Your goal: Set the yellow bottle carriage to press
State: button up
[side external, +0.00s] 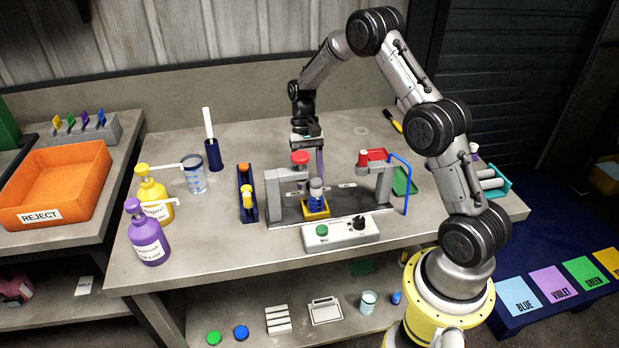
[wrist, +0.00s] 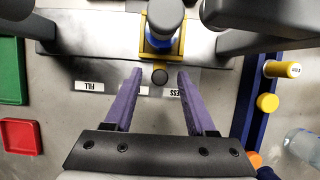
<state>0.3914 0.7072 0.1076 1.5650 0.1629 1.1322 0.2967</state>
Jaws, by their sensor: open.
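The yellow bottle carriage (side external: 317,211) sits on the dark track of the grey column station and carries a blue bottle with a grey top (side external: 316,188). The wrist view shows the carriage (wrist: 146,50) with a small dark round knob (wrist: 159,77) on its near side. The knob is right of the FILL label (wrist: 89,86), by a partly covered label ending in "ESS" (wrist: 179,92). My gripper (wrist: 160,72) is open, with one purple finger on each side of the knob and a gap to it on both sides. In the side view my gripper (side external: 320,162) is behind the station.
A control box (side external: 341,231) stands in front. A blue rack with yellow caps (side external: 246,190) is at the left, and a blue bent tube (side external: 407,185) at the right.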

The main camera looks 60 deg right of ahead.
jog(key=shift+f, duration=0.15)
grip_shut()
dwell(1.4)
